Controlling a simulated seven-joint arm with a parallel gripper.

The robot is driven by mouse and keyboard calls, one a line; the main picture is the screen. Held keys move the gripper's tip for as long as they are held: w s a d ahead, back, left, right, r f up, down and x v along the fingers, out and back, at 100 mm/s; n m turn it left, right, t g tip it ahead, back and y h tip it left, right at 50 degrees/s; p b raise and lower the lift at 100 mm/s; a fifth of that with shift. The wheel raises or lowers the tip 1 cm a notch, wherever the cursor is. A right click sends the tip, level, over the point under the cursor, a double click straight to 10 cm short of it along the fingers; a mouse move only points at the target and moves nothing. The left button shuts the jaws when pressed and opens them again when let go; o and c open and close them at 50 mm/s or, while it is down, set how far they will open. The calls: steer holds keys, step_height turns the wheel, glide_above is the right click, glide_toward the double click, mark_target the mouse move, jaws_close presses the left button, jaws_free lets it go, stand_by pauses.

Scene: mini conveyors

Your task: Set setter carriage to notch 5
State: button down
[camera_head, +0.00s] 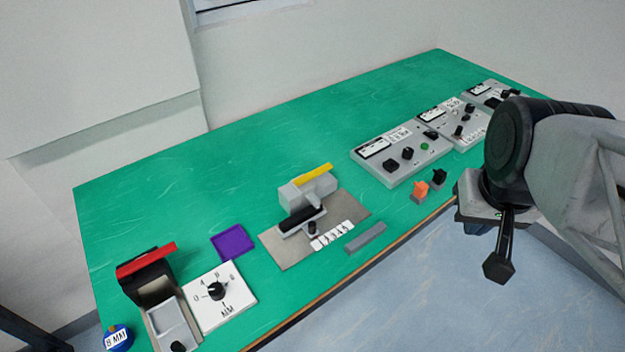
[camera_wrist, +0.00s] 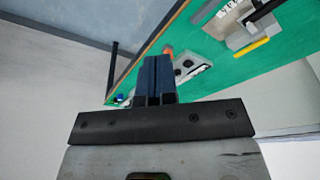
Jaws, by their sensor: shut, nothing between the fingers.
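The setter is a grey plate (camera_head: 285,252) with a grey block at its back, a yellow strip on top and a black bar across it. Its carriage, a light grey piece with a dark knob (camera_head: 312,228), is near the left end of the numbered notch labels (camera_head: 333,236). The exact notch is too small to tell. The setter also shows at the upper right of the wrist view (camera_wrist: 238,40). My gripper (camera_wrist: 155,62) is shut and empty, far from the setter. In the head view it is at the right, beyond the table's front edge, its fingers hard to make out.
Grey control boxes (camera_head: 371,170) line the table's right part, with small orange (camera_head: 420,190) and black blocks in front. A grey bar (camera_head: 366,239) lies in front of the setter. A purple tray (camera_head: 233,243), a white dial box (camera_head: 236,299) and a red-lidded box (camera_head: 146,259) stand left.

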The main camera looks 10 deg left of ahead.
steer(key=c, duration=1.4)
jaws_free()
steer(key=o, duration=0.4)
steer(key=shift+w+a, duration=0.25)
steer(key=shift+w, duration=0.2)
steer(key=n+g+h, duration=0.2)
steer(key=n+g, duration=0.3)
steer(key=g, duration=0.2)
glide_toward(312, 223)
steer(key=x, duration=0.3)
steer(key=shift+d+r, duration=0.1)
steer(key=shift+r, duration=0.1)
steer(key=shift+f, duration=0.15)
steer(key=shift+y, duration=0.3)
steer(key=shift+x, duration=3.75)
